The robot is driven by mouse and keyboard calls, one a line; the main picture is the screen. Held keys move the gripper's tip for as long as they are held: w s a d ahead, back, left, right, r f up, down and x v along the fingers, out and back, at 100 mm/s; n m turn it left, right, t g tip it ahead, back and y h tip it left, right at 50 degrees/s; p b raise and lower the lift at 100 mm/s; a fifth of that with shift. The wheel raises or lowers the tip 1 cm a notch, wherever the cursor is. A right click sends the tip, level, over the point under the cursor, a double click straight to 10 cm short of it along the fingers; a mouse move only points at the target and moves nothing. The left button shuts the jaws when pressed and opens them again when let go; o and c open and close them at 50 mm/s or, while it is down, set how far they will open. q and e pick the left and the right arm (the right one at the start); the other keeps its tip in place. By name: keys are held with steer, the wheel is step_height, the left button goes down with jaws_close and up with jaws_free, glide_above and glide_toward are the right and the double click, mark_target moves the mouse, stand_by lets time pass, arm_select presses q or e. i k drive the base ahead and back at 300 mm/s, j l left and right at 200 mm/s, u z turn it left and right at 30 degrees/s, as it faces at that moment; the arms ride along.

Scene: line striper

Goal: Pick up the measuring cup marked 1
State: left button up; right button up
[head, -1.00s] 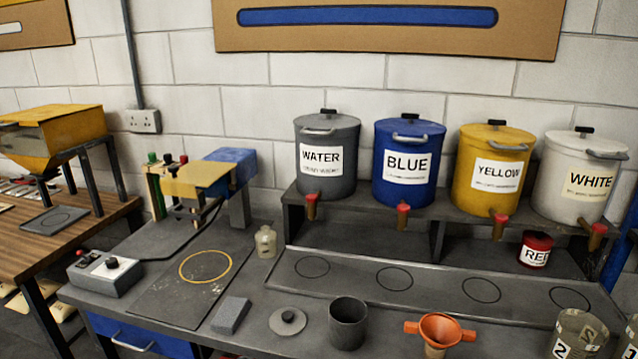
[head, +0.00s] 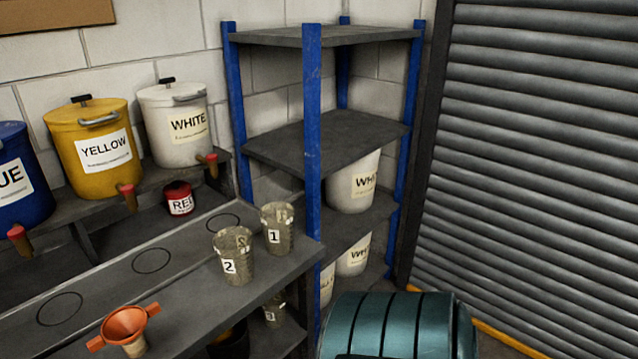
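The measuring cup marked 1 (head: 278,230) stands upright near the right end of the grey bench. It is clear with a white label reading 1. The measuring cup marked 2 (head: 234,257) stands just in front and to its left, close beside it. A third cup, its label apparently 3 (head: 274,312), sits lower down on a shelf under the bench. Neither of my grippers shows in the head view.
An orange funnel (head: 124,326) stands at the bench's front left. Yellow (head: 97,160) and white (head: 172,135) drums and a small red can (head: 179,205) stand behind. A blue-post shelf rack (head: 312,130) adjoins the bench's right end. A teal ribbed object (head: 395,330) is at the front.

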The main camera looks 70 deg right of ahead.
mark_target(277, 218)
steer(key=z, duration=2)
